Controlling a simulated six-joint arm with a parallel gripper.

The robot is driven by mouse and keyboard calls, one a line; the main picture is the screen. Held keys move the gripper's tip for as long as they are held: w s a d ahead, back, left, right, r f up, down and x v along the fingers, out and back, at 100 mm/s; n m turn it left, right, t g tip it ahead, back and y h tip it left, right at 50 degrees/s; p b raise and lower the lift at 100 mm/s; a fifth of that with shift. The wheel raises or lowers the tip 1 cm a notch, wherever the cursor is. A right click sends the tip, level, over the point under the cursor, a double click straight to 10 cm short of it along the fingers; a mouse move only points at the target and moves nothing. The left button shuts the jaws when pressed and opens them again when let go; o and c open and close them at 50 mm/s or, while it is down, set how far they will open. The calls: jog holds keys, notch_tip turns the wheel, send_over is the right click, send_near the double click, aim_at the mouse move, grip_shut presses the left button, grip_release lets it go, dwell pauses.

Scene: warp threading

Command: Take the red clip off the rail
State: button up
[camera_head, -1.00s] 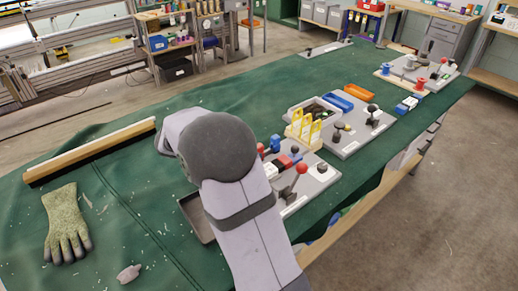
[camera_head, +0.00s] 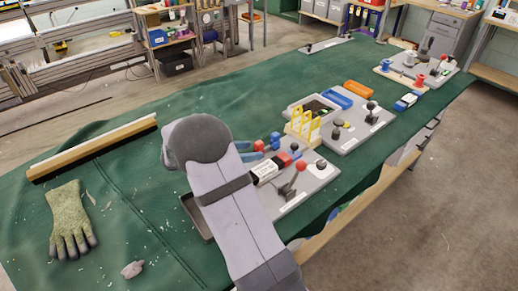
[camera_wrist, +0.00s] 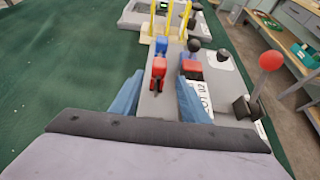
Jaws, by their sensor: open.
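In the wrist view, the red clip (camera_wrist: 159,67) sits on the narrow rail with a blue clip (camera_wrist: 161,45) just beyond it. My gripper (camera_wrist: 160,80) is open, with one blue finger to the left of the red clip and the other to its right. I see no finger closed on it. The rail (camera_wrist: 149,104) runs back towards me between the fingers. In the head view, my gripper (camera_head: 257,151) is over the near grey board, and its fingers and arm partly hide the clip area.
A red block (camera_wrist: 192,69) stands close right of the right finger. A lever with a red ball (camera_wrist: 270,61) rises further right. Yellow uprights (camera_head: 305,124) stand beyond the clips.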

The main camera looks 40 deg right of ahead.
aim_at(256, 149)
jog(key=shift+p+x, duration=0.6)
jog(key=shift+x, duration=1.95)
jog(key=shift+w+r, duration=0.1)
jog(key=shift+w, duration=0.05)
grip_shut()
jog(key=shift+r, duration=0.1)
